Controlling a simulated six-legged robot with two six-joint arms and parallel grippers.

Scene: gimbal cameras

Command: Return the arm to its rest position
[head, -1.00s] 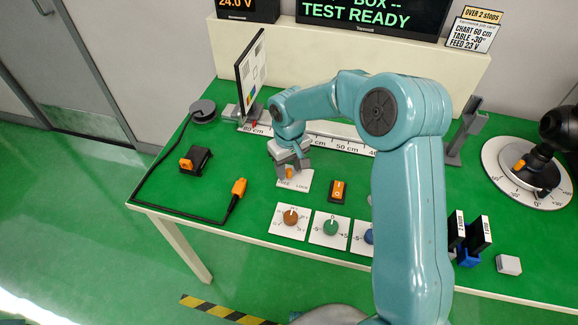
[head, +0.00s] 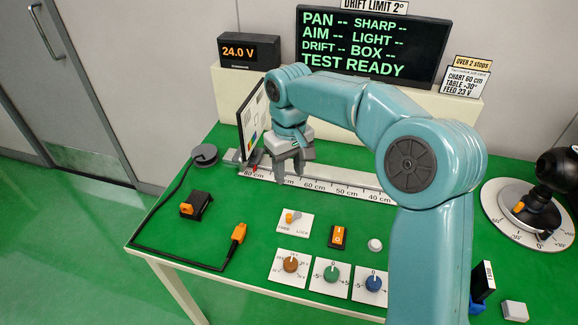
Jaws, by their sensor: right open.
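My right arm reaches in from the lower right across the green table (head: 240,207). Its right gripper (head: 288,175) points down, open and empty, above the far part of the table in front of the white ruler rail (head: 345,186). The free/lock switch plate (head: 295,221) with its orange lever lies below the gripper in the picture, apart from it. My left gripper is not in view.
A chart board (head: 252,118) stands close behind the gripper at left. A black socket (head: 196,205) and an orange plug (head: 238,232) on a cable lie at left. Several knobs, including a green one (head: 331,273), line the front. A round dial table (head: 527,213) stands at right.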

